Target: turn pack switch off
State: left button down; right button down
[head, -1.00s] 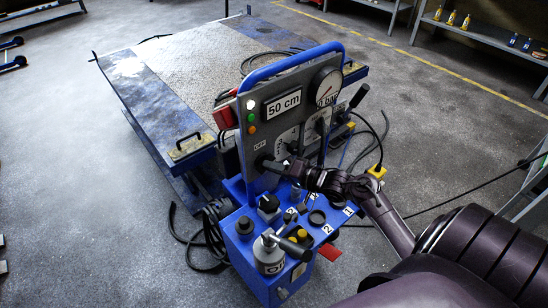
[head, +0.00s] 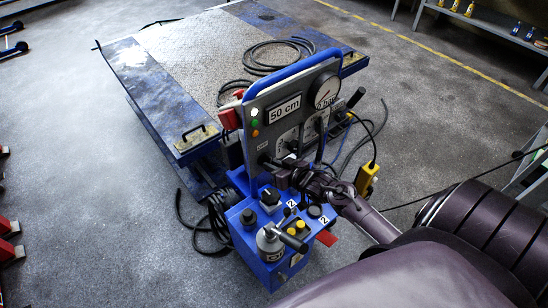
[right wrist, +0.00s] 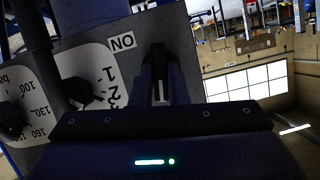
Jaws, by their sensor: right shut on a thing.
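The pack switch is a dark lever on the lower left of the grey control panel (head: 285,95). A small label, too blurred now to read surely, sits above it in the head view. In the right wrist view the dark switch lever (right wrist: 157,58) stands between my right fingers, beside a label that reads ON upside down. My right gripper (head: 272,163) is shut on the lever, reaching in from the right. The fingers and arm hide much of the lever, so its exact angle is hard to tell. My left gripper is not in view.
A numbered dial (right wrist: 90,85) with a dark knob is close beside my right gripper. A yellow pendant (head: 366,179) hangs at the right. The lift platform (head: 200,60) stands behind.

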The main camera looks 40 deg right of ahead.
jog(key=shift+a+n+h+p, duration=0.15)
jog(key=shift+n+h+p, duration=0.15)
jog(key=shift+n+h, duration=0.3)
dwell(0.3)
jog(key=c, duration=1.4)
grip_release()
jog(key=v, duration=0.7)
jog(key=shift+s+b, duration=0.3)
jog(key=shift+s, duration=0.1)
